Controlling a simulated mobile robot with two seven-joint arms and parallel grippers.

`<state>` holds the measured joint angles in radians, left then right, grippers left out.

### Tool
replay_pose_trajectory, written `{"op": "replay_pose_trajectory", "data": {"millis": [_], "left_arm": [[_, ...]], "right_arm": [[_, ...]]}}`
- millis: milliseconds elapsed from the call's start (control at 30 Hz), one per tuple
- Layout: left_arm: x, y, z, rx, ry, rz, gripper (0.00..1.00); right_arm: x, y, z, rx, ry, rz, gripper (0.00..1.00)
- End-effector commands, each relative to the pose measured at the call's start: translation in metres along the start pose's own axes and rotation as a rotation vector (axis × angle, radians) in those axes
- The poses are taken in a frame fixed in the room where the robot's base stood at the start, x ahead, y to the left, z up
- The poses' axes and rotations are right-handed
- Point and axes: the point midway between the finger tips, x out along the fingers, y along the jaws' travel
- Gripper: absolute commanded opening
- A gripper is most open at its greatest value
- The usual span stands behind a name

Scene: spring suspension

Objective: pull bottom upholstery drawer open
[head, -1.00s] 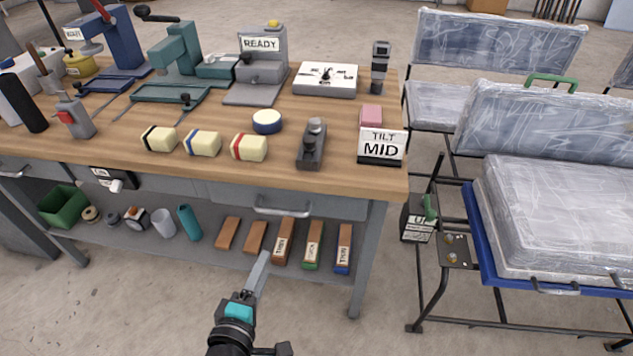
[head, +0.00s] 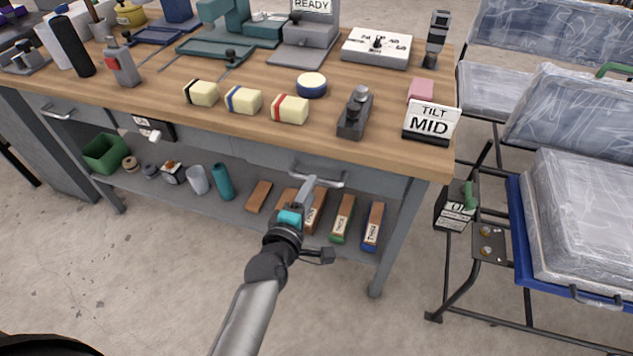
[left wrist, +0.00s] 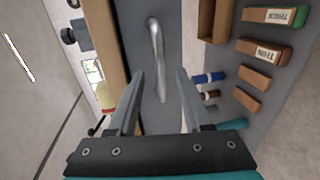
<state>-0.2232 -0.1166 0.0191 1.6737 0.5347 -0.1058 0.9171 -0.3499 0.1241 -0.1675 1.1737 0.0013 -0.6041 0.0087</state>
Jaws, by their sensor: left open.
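A grey drawer (head: 375,187) sits under the workbench top and looks shut. Its metal bar handle (head: 325,181) faces me. My left gripper (head: 309,186) is open in front of the handle, pointing at it. In the left wrist view, the handle (left wrist: 156,45) stands upright in the picture against the drawer front (left wrist: 131,28). Its lower end lies between the two open fingers (left wrist: 160,75). I see no finger closed on the handle; whether one touches it I cannot tell. My right gripper is not in view.
The workbench top (head: 270,140) overhangs the drawer. A wrapped-cushion rack (head: 515,240) stands right. The floor in front is clear.

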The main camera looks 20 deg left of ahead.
Motion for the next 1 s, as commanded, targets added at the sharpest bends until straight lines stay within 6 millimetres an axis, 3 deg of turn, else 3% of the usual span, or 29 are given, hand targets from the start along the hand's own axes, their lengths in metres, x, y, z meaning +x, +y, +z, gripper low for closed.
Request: {"op": "replay_pose_trajectory", "data": {"millis": [400, 900, 1000], "left_arm": [[0.043, -0.001, 0.000, -0.001, 0.001, 0.001, 0.50], [0.052, 0.000, 0.000, 0.000, 0.000, -0.001, 0.50], [0.052, 0.000, 0.000, 0.000, 0.000, 0.000, 0.41]], "right_arm": [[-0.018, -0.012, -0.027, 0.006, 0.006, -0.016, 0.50], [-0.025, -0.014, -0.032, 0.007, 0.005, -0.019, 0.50], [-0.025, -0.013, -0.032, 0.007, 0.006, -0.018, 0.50]]}}
